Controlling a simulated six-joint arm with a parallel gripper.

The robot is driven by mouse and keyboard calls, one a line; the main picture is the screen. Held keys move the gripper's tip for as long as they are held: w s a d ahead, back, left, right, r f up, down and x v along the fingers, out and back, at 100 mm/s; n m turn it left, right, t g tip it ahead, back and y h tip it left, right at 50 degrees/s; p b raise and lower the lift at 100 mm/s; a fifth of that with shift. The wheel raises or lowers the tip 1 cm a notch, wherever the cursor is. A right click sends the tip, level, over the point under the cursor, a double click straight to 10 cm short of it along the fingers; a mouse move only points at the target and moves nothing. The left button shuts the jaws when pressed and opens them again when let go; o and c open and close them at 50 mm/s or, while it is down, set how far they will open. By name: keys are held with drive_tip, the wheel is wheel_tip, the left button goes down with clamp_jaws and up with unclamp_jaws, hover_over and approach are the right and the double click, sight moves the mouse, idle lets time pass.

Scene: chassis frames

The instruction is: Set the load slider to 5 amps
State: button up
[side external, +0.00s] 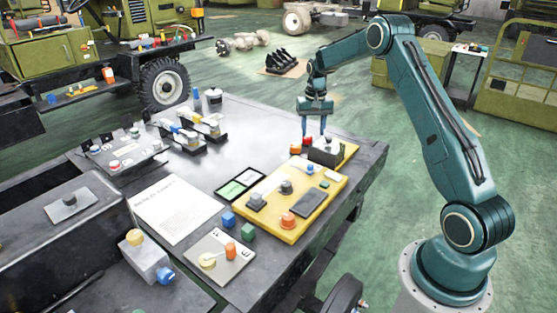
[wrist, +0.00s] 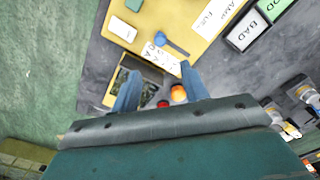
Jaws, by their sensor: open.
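A yellow test panel (side external: 268,212) lies at the table's right front corner. It also shows in the wrist view (wrist: 205,52). At its far end sits a dark box (side external: 326,152), also visible in the wrist view (wrist: 150,80), beside a white lettered strip (wrist: 160,60) too small to read surely. A blue-knobbed lever (wrist: 172,43) lies beside that strip. I cannot tell for certain which part is the load slider or its setting. My gripper (side external: 315,136) is open, pointing down over the box end.
Red (side external: 295,149) and orange (side external: 307,141) knobs stand close to my fingers. The panel carries a black knob (side external: 286,187) and an orange knob (side external: 288,221).

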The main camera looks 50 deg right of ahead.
sight(310, 165)
wheel_tip(310, 165, down, 14)
drive_tip(key=shift+r, duration=0.2)
idle(0.5)
clamp_jaws()
